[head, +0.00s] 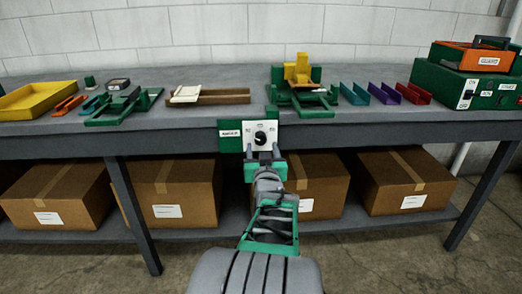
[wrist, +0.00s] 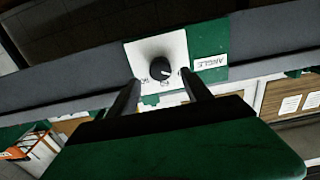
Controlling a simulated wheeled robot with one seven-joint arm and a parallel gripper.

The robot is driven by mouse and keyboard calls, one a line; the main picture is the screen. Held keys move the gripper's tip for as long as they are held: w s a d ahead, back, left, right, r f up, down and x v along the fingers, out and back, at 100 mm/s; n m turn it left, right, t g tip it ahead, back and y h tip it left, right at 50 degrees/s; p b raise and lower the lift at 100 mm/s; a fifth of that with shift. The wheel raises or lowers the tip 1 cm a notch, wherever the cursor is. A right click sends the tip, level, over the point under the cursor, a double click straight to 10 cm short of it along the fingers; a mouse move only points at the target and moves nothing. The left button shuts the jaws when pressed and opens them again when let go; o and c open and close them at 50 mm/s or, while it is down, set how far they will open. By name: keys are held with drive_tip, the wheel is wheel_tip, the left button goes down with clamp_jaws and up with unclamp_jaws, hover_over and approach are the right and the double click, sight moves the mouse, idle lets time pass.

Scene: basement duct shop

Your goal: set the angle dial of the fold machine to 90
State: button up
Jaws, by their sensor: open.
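The angle dial is a round black knob (head: 260,137) on a white plate (head: 271,126), set in a green panel (head: 230,146) on the bench's front edge. The panel carries a label reading ANGLE, clearer in the wrist view (wrist: 211,62). The knob (wrist: 160,68) has a light pointer mark; the numbers around it are too small to read surely. The fold machine (head: 302,92), green with a yellow part, stands on the bench above the panel. My gripper (head: 263,152) is open and empty, just in front of and below the knob. Its two fingers (wrist: 160,87) are apart and do not touch the knob.
The grey bench (head: 200,122) holds a yellow tray (head: 42,100), a wooden tray (head: 225,96), coloured channel pieces (head: 384,93) and a green switch box (head: 465,85) with an orange guard. Cardboard boxes (head: 405,180) sit on the lower shelf. The space before the panel holds only my arm.

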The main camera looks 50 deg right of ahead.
sight(261, 141)
drive_tip(key=x, duration=0.5)
drive_tip(key=shift+b, duration=0.3)
drive_tip(key=shift+c, duration=0.4)
clamp_jaws()
